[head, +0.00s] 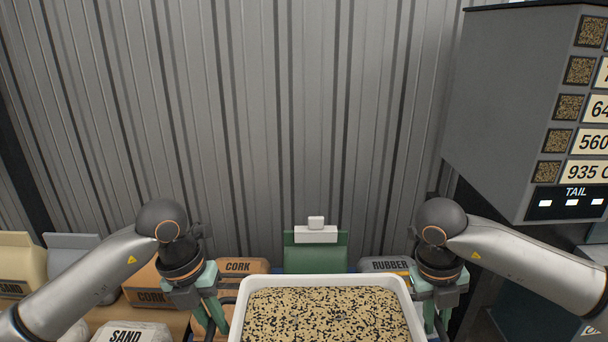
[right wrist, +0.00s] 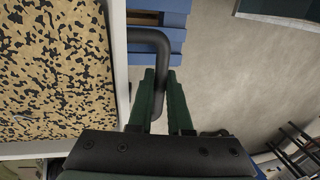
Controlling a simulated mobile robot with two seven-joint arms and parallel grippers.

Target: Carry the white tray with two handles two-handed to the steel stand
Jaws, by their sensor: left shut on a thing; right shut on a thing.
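The white tray (head: 413,309) is at the bottom centre of the head view, filled with tan and black speckled material; its near part is cut off. Its rim also shows at the left of the right wrist view (right wrist: 118,60). My left gripper (head: 222,316) is shut at the tray's left side, its hold on the handle partly hidden. My right gripper (head: 434,316) is shut on the dark right handle (right wrist: 158,50), which runs between its green fingers in the right wrist view. I cannot make out the steel stand in either view.
Cork (head: 243,266), rubber (head: 386,264) and sand (head: 131,332) bags stand behind and left of the tray, with a green bag (head: 315,260) between. A corrugated wall (head: 300,120) closes the back. A grey cabinet (head: 510,100) hangs at upper right. Grey floor (right wrist: 240,90) shows right of the handle.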

